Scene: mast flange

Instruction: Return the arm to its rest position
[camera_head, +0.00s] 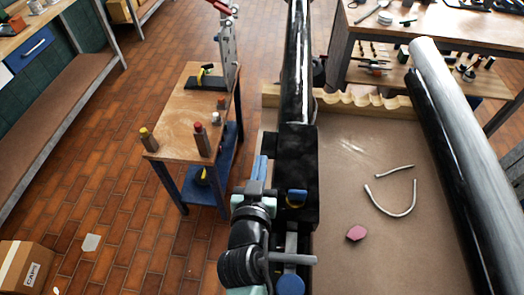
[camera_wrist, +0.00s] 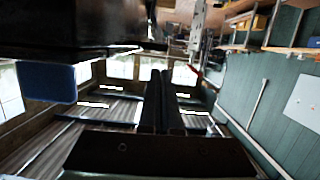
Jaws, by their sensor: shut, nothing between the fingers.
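My arm, grey and black with pale teal joints, is folded upright at the bottom middle of the head view, close against the left side of a black box (camera_head: 297,170) on a dark pole. My gripper (camera_wrist: 162,75) shows in the wrist view as two dark parallel fingers, closed together with nothing between them. They point away from the camera into open space. I cannot clearly make out the fingers in the head view. In the wrist view a large dark body (camera_wrist: 70,30) hangs close above and left of the fingers, with a blue block (camera_wrist: 47,83) beside it.
A small wooden table (camera_head: 180,118) with bottles stands left of my arm. A brown surface (camera_head: 345,245) at right holds a pink block (camera_head: 356,233) and a bent rod (camera_head: 388,211). A thick grey pipe (camera_head: 455,130) slants along the right. Tiled floor is open at left.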

